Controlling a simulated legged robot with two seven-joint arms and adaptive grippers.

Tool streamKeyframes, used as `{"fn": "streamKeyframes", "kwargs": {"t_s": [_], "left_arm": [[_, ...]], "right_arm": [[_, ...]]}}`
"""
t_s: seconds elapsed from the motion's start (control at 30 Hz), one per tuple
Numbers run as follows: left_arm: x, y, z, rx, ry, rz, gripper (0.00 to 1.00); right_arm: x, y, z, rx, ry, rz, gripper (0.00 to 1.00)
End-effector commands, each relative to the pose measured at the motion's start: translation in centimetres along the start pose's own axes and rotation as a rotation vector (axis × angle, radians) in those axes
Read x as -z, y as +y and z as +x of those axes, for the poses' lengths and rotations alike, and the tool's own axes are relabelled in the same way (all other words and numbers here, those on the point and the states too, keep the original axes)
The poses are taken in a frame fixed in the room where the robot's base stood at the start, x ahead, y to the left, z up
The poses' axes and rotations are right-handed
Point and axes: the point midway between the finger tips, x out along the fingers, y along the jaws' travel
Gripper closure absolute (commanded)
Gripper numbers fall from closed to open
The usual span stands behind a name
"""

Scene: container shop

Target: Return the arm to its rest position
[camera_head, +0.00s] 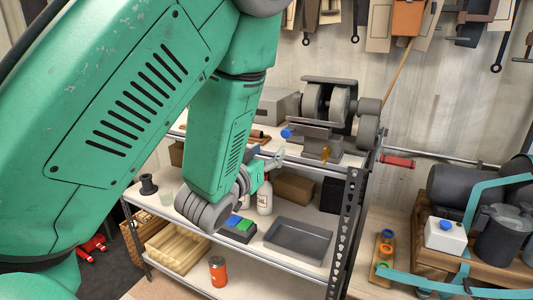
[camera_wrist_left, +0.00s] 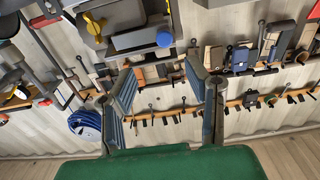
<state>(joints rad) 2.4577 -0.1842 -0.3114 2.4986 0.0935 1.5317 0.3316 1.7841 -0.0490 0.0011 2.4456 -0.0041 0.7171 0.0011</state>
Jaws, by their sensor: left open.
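My green left arm fills the left and middle of the head view and reaches over the shelf. My left gripper (camera_head: 268,162) shows small and partly hidden behind the arm's wrist, in front of the bench grinder's shelf. In the left wrist view my left gripper (camera_wrist_left: 160,82) is open, its two ribbed grey fingers spread apart. Nothing shows between the fingers except the far wall with hanging tools. My right gripper is in neither view.
A metal shelf rack (camera_head: 347,225) stands below the arm, with a grey tray (camera_head: 298,240), a white bottle (camera_head: 265,198) and an orange can (camera_head: 218,271). A bench grinder (camera_head: 335,105) sits on top. At right is a wooden bench with a white box (camera_head: 445,236).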

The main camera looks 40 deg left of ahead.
Motion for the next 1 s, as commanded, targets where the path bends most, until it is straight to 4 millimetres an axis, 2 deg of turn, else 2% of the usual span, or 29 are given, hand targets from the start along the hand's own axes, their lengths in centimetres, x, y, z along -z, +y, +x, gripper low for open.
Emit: {"fn": "streamKeyframes", "kwargs": {"t_s": [0.43,0.53,0.57,0.67,0.77,0.8,0.87,0.9,0.97,1.0], "left_arm": [[-0.3,-0.3,0.1,0.002,-0.005,-0.002,0.57],[-2.4,0.0,-0.1,0.001,-0.047,0.004,0.57],[-3.6,0.0,-0.2,0.001,-0.072,0.007,0.57],[-9.5,0.6,-0.9,-0.002,-0.198,0.025,0.57],[-17.0,1.2,-2.6,-0.010,-0.367,0.051,0.57],[-20.1,1.4,-3.5,-0.015,-0.439,0.063,0.57],[-24.4,1.7,-5.1,-0.024,-0.544,0.079,0.57],[-27.3,1.9,-6.3,-0.031,-0.615,0.090,0.57],[-31.4,2.2,-8.5,-0.043,-0.722,0.107,0.57],[-34.1,2.4,-10.0,-0.054,-0.795,0.118,0.57]], "right_arm": [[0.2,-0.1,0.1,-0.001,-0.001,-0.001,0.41],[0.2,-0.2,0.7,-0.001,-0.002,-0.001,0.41],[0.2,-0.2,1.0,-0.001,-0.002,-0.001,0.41],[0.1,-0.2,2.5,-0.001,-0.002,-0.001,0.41],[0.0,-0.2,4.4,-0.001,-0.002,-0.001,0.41],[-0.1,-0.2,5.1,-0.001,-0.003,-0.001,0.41],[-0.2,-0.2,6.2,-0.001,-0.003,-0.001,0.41],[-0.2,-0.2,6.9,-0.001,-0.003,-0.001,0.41],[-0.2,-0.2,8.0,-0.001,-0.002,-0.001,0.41],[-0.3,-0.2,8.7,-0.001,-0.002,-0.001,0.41]]}}
